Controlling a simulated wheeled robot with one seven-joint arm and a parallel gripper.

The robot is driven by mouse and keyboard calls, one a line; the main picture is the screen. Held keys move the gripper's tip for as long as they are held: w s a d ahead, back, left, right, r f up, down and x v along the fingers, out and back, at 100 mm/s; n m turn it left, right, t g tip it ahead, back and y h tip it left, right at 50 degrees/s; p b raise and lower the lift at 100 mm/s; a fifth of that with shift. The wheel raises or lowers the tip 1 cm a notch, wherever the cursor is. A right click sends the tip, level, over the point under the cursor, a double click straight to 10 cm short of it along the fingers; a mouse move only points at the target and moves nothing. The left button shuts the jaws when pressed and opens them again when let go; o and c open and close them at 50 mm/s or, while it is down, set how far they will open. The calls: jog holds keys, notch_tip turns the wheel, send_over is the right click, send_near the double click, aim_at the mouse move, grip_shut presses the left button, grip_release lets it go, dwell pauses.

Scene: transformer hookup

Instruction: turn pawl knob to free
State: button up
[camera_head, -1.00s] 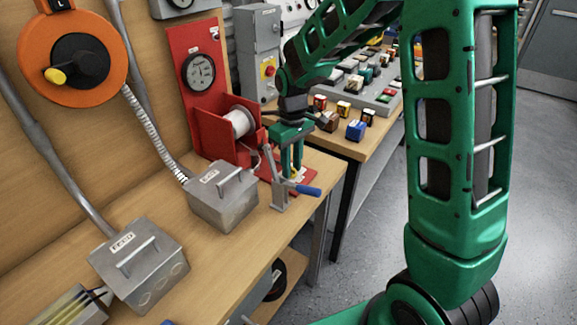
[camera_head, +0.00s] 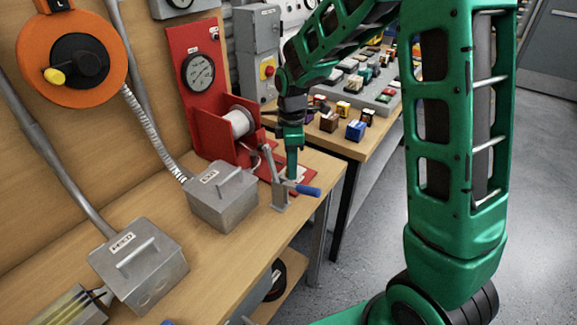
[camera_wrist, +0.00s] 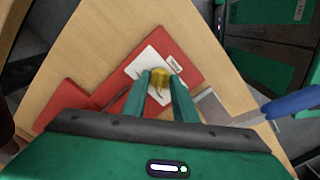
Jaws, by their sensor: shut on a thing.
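The pawl knob (camera_wrist: 161,76) is a small yellow knob on a white label plate (camera_wrist: 147,68) on the red base, seen in the wrist view. My gripper (camera_wrist: 160,82) is shut on it, with the green fingertips at its two sides. In the head view my gripper (camera_head: 292,168) points down over the red base (camera_head: 303,184); the knob is hidden there behind the fingers. The red winch stand with its white drum (camera_head: 240,121) stands just left of my gripper.
A grey lever stand with a blue handle (camera_head: 308,190) stands close in front of my gripper; the blue handle (camera_wrist: 295,103) also shows in the wrist view. A grey box (camera_head: 222,194) sits to the left. Small coloured blocks (camera_head: 355,130) lie on the table behind.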

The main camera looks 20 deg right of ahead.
jog(key=shift+n, duration=0.7)
jog(key=o, duration=1.1)
notch_tip(320, 180, up, 11)
jog(key=shift+f, duration=0.1)
